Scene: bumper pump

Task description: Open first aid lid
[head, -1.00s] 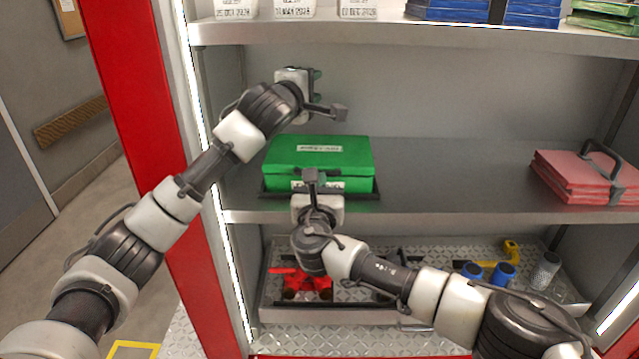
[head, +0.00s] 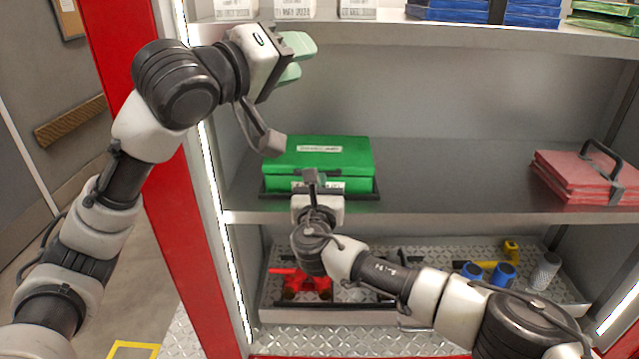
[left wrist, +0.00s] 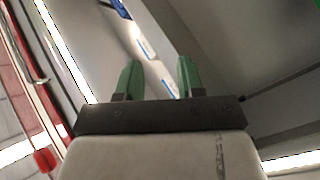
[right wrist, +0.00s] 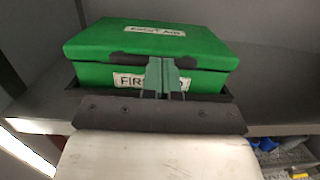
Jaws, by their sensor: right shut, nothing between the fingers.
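The green first aid box (head: 345,160) sits in a dark tray on the middle shelf, its lid (right wrist: 150,38) closed. The right wrist view shows the front (right wrist: 95,75) with a white label and dark latches or recesses under the lid edge. My right gripper (right wrist: 161,76) is shut and empty, its tips at the middle of the box front near the lid seam; I cannot tell if they touch. My left gripper (head: 300,60) is open and empty, above and left of the box. Its spread fingers (left wrist: 157,80) show in the left wrist view.
The upper shelf (head: 400,32) holds white containers and blue and green packs above. Red folders (head: 570,175) lie at the right of the middle shelf (head: 460,175), which is clear between. A lower tray holds red, blue and yellow items. A red post (head: 125,80) stands left.

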